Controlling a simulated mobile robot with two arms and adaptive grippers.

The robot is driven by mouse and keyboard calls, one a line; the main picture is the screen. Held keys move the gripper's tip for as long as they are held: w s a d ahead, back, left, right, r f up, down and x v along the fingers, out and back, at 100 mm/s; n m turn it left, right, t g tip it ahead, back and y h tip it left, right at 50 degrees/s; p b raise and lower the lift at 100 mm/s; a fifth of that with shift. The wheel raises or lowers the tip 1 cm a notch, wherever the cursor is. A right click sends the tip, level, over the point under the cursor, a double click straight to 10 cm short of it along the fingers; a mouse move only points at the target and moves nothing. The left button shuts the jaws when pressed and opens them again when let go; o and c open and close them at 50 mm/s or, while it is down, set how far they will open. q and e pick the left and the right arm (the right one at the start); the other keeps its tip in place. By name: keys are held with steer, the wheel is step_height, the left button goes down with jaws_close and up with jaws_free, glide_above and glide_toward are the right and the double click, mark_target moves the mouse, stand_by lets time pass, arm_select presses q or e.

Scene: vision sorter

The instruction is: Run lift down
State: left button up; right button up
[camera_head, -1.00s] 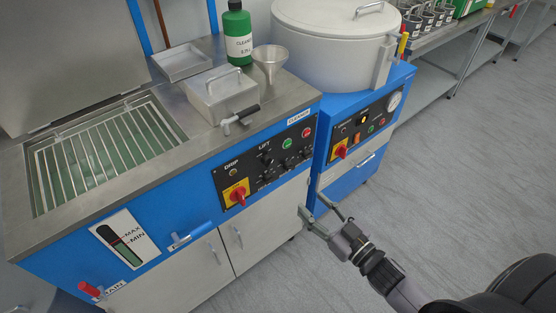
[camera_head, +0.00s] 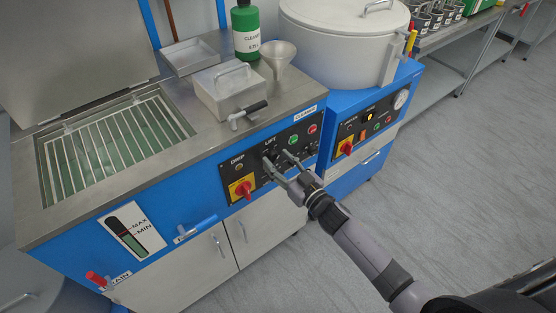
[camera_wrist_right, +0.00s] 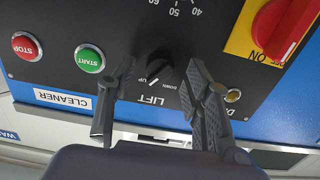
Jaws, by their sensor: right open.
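The black LIFT knob (camera_wrist_right: 160,70) sits on the cleaner's dark control panel, between UP and DOWN labels printed upside down in the wrist view. Its pale mark appears to lie on the UP side. My right gripper (camera_head: 279,159) is open in front of the panel (camera_head: 233,172), below the LIFT label in the head view. In the wrist view the right gripper's fingers (camera_wrist_right: 160,68) stand on either side of the knob, with a gap on both sides. Whether they reach around its depth I cannot tell. My left gripper is not in view.
A red DRIP-side switch on yellow (camera_head: 243,188) and green START (camera_wrist_right: 89,60) and red STOP (camera_wrist_right: 26,46) buttons flank the knob. The open tank with its wire basket (camera_head: 115,150) is at left. A blue handle (camera_head: 196,229) juts out below. The floor at right is clear.

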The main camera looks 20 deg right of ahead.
steer(key=shift+w+a, duration=0.15)
steer(key=shift+w, duration=0.15)
steer(key=shift+c, duration=0.2)
jaws_close()
